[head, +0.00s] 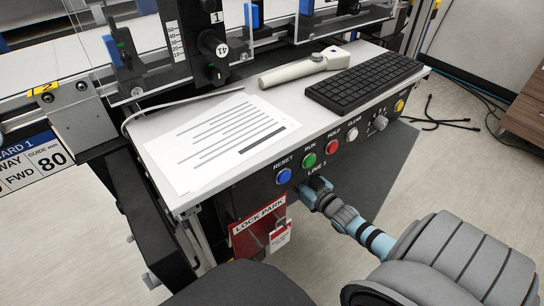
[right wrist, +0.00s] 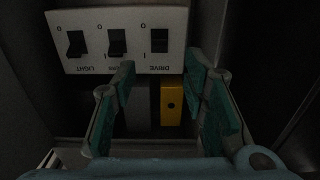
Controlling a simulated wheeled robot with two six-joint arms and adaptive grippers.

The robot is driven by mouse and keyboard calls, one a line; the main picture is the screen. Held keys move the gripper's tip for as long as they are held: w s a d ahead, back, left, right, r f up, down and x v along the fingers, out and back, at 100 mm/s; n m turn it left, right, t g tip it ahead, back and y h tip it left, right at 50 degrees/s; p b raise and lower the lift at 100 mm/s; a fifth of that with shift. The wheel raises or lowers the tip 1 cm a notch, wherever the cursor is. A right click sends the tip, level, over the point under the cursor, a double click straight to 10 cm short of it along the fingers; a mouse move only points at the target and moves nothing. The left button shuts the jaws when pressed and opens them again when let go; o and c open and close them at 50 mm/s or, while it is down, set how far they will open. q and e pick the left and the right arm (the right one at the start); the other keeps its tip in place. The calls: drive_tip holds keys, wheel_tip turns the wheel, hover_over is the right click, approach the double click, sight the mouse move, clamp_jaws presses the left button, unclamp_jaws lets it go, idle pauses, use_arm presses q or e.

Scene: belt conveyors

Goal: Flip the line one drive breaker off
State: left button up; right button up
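The white breaker panel (right wrist: 118,62) shows in the dark right wrist view, upside down, with three black switches in a row. The drive breaker (right wrist: 159,40) is the rightmost, above the label DRIVE. The light switch (right wrist: 76,43) is leftmost, and a middle switch (right wrist: 117,41) has a partly hidden label. I cannot tell the drive breaker's position for sure. My right gripper (right wrist: 160,64) is open and empty, its green-padded fingertips just short of the panel's lower edge, around the DRIVE label. In the head view its arm reaches under the LINE 1 console, which hides the fingers. My left gripper is out of view.
A yellow block (right wrist: 171,103) with a dark hole sits below the panel, between the fingers. Dark walls close in on both sides. The console (head: 222,187) carries buttons, a keyboard (head: 365,82), a scanner (head: 304,66) and a paper sheet. A red lock park board (head: 256,229) hangs left of my arm.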

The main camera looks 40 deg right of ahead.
drive_tip(key=w+b, duration=0.3)
drive_tip(key=w, duration=0.6)
drive_tip(key=shift+f, duration=0.15)
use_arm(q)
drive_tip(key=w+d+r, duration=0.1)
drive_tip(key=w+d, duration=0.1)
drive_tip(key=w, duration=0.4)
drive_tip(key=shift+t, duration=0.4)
use_arm(e)
drive_tip(key=shift+d, duration=0.1)
clamp_jaws()
use_arm(q)
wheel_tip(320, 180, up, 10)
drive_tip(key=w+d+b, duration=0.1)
drive_tip(key=b, duration=0.4)
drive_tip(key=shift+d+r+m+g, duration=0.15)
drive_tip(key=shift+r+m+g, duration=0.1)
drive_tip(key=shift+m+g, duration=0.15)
use_arm(e)
drive_tip(key=t, duration=0.1)
drive_tip(key=f+t, duration=0.1)
drive_tip(key=t, duration=0.1)
drive_tip(key=shift+w+f+t, duration=0.3)
